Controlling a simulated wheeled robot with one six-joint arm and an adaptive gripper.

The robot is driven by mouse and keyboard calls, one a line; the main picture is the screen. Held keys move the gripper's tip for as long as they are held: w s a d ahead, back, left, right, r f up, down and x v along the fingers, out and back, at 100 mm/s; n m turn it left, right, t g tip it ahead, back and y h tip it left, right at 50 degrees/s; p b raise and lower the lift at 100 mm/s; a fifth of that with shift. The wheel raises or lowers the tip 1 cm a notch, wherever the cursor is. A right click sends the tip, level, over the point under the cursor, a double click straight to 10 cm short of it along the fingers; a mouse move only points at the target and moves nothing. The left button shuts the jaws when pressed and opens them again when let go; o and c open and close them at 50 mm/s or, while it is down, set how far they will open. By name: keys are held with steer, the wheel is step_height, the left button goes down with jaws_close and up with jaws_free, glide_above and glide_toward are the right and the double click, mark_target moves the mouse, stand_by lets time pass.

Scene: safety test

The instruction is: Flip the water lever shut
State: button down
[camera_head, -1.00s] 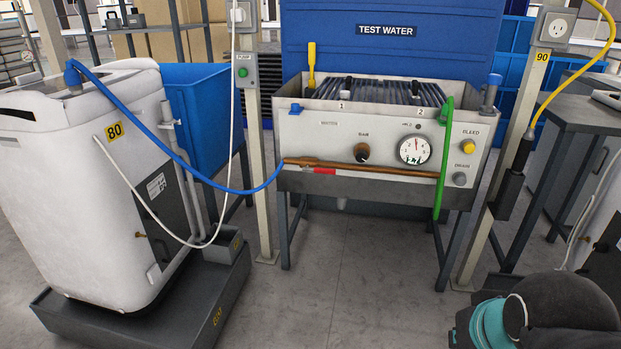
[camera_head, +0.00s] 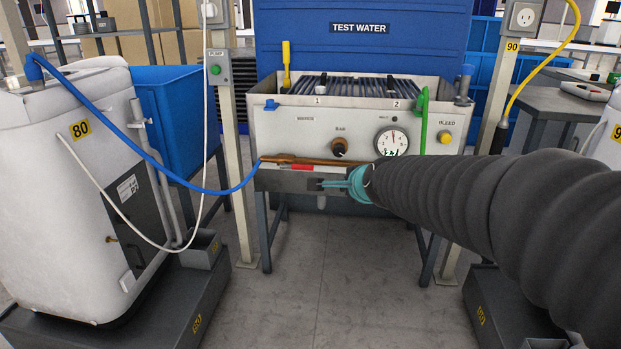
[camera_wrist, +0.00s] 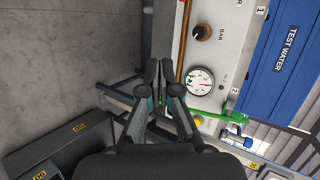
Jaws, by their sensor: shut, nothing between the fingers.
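A white test panel (camera_head: 270,132) stands on legs below the blue TEST WATER board (camera_head: 420,32). A copper pipe (camera_head: 330,161) runs along its lower edge, with a red lever-like piece (camera_head: 299,167) beneath it at the left. A small blue handle (camera_head: 270,104) sits at the panel's upper left. I cannot tell for certain which is the water lever. My gripper (camera_head: 320,184) is in front of the panel's lower edge, just right of and below the red piece. In the wrist view, my gripper (camera_wrist: 155,69) is shut and empty beside the copper pipe (camera_wrist: 182,45).
A blue hose (camera_head: 135,137) joins the pipe's left end from the white machine (camera_head: 60,190). A black knob (camera_head: 339,147), a dial gauge (camera_head: 391,141) and a green handle (camera_head: 422,118) are on the panel. Bare floor (camera_head: 300,270) lies below. Posts flank the panel.

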steer(key=w+a+f+m+t+h+b, duration=0.2)
steer(key=w+a+f+m, duration=0.4)
steer(key=w+f+m, duration=0.2)
steer(key=w+a+f+m+t+h+b, duration=0.1)
steer(key=w+a+f+m+t+b, duration=0.1)
steer(key=w+a+f+m, duration=0.5)
steer(key=w+f+m+t, duration=0.1)
steer(key=w+f+m, duration=0.1)
steer(key=w+m, duration=0.3)
steer(key=shift+w+a+m+h, duration=0.15)
steer(key=shift+w+m+h, duration=0.25)
steer(key=shift+m, duration=0.1)
steer(key=shift+w+f, duration=0.1)
steer(key=w+r+p, duration=0.2)
steer(key=w, duration=0.7)
steer(key=shift+r, duration=0.3)
steer(key=shift+d, duration=0.25)
